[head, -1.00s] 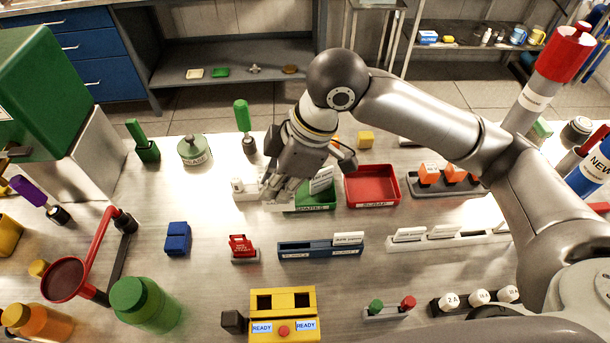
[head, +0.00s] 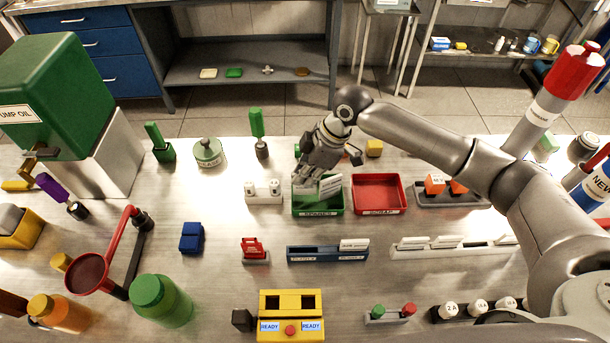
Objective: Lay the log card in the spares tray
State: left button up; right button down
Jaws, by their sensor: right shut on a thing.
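The green spares tray (head: 341,208) stands on the bench, its label facing me. My right gripper (head: 306,183) reaches down over the left part of this tray. It is shut on a thin pale card, which I take to be the log card; the fingers and the tray hide most of it, so I cannot tell if it touches the tray floor. A white card with print (head: 330,186) shows tilted at the tray, just right of the fingers. My left gripper is not in view.
The red scrap tray (head: 379,209) stands close on the right. A white block with two round pieces (head: 263,196) is close on the left. A blue card holder (head: 318,257) with a white card in its right slot is in front. Bench between is clear.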

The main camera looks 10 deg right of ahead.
jog(key=shift+f, duration=0.75)
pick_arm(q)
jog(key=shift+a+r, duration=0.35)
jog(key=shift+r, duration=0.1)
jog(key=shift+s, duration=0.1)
pick_arm(e)
jog(key=shift+f, duration=0.2)
jog(key=c, duration=1.6)
grip_release()
jog(key=shift+r, duration=0.1)
pick_arm(q)
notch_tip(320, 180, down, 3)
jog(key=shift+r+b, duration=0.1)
jog(key=shift+b, duration=1.15)
pick_arm(e)
jog(key=v, duration=1.2)
jog(key=shift+r, duration=0.1)
